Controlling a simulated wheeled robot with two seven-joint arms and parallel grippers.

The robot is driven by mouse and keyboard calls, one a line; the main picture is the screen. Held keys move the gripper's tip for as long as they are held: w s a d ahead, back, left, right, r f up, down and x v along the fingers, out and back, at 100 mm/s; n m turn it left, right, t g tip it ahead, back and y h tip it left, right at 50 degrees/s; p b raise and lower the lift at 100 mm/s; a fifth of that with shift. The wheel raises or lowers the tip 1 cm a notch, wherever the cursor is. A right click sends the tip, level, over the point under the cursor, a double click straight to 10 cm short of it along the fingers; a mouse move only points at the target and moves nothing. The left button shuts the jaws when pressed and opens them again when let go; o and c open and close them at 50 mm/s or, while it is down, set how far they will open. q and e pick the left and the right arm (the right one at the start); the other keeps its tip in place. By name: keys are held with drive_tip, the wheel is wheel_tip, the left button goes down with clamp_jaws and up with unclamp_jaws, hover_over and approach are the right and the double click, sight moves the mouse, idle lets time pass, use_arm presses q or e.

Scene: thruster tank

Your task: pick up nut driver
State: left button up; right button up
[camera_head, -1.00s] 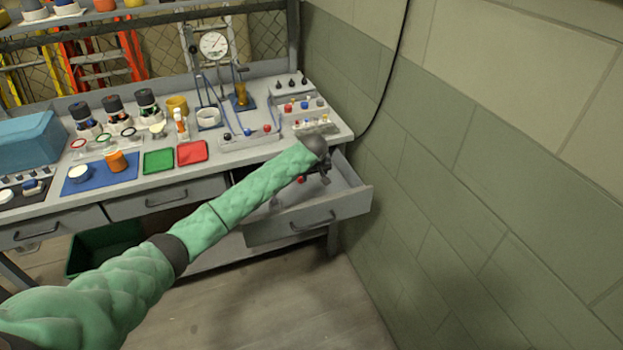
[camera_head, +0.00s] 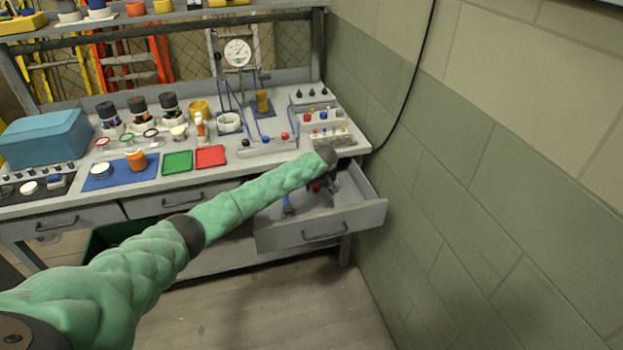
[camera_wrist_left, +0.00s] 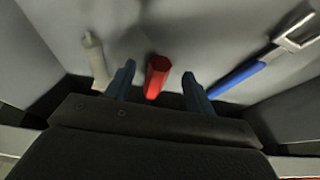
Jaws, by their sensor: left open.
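A red-handled tool (camera_wrist_left: 157,77), which looks like the nut driver, lies in the open drawer (camera_head: 362,213). Its red handle also shows in the head view (camera_head: 315,187), partly behind my arm; I cannot make out its shaft. My left gripper (camera_wrist_left: 158,86) is open and empty, reaching down into the drawer. In the left wrist view its two blue-grey fingers stand on either side of the red handle, with gaps on both sides. In the head view the gripper (camera_head: 331,184) is small and dark. My right gripper is out of view.
A blue-handled tool with a silver head (camera_wrist_left: 240,74) lies to the right in the drawer, and a pale tool (camera_wrist_left: 95,60) to the left. The drawer walls are close around. The workbench top (camera_head: 248,170) above is crowded; a block wall (camera_head: 440,200) stands right.

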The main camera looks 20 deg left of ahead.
use_arm(q)
drive_tip(key=shift+x, duration=1.1)
drive_tip(key=c, duration=1.1)
drive_tip(key=shift+c, duration=0.2)
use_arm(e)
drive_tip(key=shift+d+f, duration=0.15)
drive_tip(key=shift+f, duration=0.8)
use_arm(q)
drive_tip(key=shift+r, duration=0.1)
